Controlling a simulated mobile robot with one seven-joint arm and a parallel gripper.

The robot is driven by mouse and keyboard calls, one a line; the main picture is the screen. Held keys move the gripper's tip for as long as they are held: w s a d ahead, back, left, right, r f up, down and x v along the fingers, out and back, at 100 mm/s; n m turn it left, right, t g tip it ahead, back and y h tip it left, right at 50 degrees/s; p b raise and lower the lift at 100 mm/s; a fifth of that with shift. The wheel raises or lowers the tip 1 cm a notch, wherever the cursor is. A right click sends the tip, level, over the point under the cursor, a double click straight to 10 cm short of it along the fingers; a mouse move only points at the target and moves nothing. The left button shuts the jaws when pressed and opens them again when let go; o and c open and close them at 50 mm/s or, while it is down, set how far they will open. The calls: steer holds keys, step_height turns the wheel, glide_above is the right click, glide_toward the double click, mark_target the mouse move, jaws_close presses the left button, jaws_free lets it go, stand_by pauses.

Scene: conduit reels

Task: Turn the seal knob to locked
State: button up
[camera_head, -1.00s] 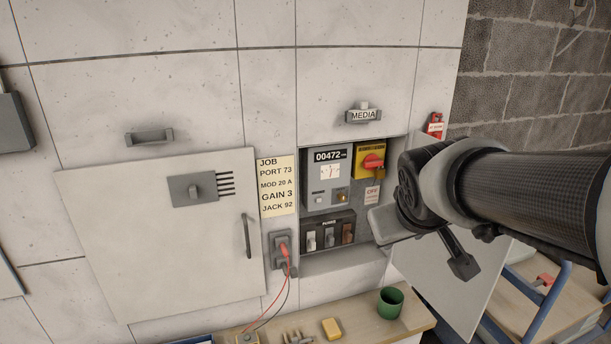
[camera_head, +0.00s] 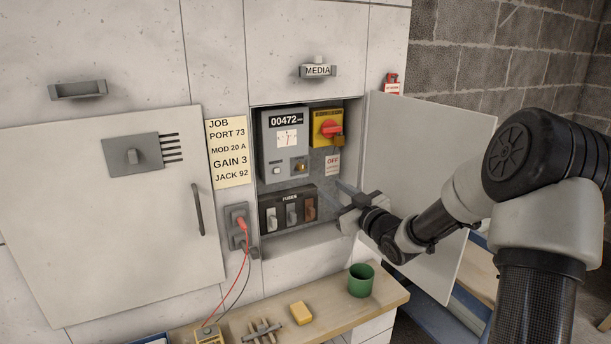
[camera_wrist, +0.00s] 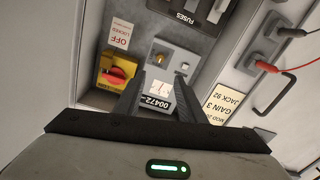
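The small brass knob (camera_head: 300,166), which I take for the seal knob, sits on a plate low on the grey meter box (camera_head: 268,150). It shows in the wrist view (camera_wrist: 158,58), just beyond the fingertips and roughly between their lines. Its lock marking is too small to read. My gripper (camera_head: 348,196) is at the recess opening, right of and below the knob, apart from it. In the wrist view my gripper (camera_wrist: 160,76) has its two dark fingers apart, with nothing between them.
A yellow switch box (camera_head: 320,138) with a red handle and padlock is right of the meter. The fuse block (camera_head: 288,210) is below. An open door (camera_head: 422,165) stands right. A green mug (camera_head: 361,280) and a yellow block (camera_head: 300,313) sit on the shelf below.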

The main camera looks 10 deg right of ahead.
mark_target(303, 169)
steer(key=b+x, duration=0.1)
steer(key=x, duration=1.4)
steer(key=shift+w+a, duration=0.15)
steer(key=shift+w, duration=0.15)
steer(key=shift+f, duration=0.1)
jaws_close()
